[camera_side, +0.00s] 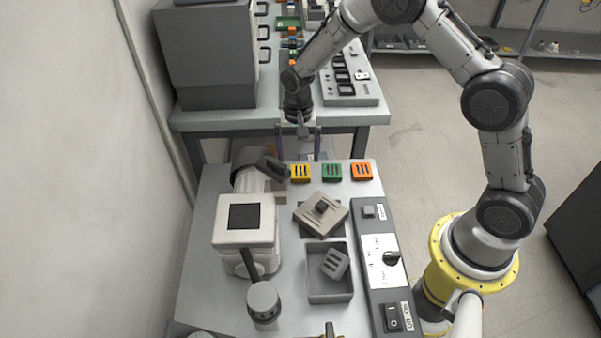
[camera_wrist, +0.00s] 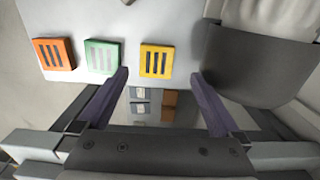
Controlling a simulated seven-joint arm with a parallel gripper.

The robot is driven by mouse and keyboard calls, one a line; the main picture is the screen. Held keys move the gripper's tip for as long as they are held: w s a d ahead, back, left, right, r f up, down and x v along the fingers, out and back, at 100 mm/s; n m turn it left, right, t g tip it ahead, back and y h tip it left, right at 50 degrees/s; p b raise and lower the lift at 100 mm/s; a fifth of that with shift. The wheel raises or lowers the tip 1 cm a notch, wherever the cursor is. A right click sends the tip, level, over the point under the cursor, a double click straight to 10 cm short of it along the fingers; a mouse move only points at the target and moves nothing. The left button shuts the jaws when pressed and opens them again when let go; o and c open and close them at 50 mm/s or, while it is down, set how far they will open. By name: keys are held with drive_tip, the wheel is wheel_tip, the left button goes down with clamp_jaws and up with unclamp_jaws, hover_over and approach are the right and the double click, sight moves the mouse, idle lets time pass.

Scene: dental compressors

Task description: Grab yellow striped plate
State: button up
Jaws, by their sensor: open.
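The yellow striped plate (camera_side: 300,173) lies at the far edge of the grey work table, left-most of a row of three. In the wrist view the yellow plate (camera_wrist: 156,61) shows dark stripes and lies ahead of the fingertips, between their lines. My gripper (camera_side: 301,143) hangs just beyond the table's far edge, behind the yellow plate. In the wrist view my gripper (camera_wrist: 159,75) has its two purple fingers wide apart with nothing between them. It does not touch the plate.
A green striped plate (camera_side: 332,172) and an orange one (camera_side: 362,171) lie to the right of the yellow one. A grey cylinder (camera_side: 250,170) stands close on its left. A tan block (camera_side: 321,214) and an open grey box (camera_side: 330,290) are nearer the camera.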

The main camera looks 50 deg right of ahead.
sight(300, 171)
drive_tip(key=shift+s+d+f, duration=0.1)
drive_tip(key=shift+d+f, duration=0.05)
drive_tip(key=shift+f, duration=1.25)
drive_tip(key=shift+s+d+f, duration=0.1)
drive_tip(key=shift+f, duration=1.25)
drive_tip(key=shift+w, duration=0.1)
drive_tip(key=c, duration=1.5)
drive_tip(key=shift+c, duration=0.2)
drive_tip(key=shift+r, duration=0.15)
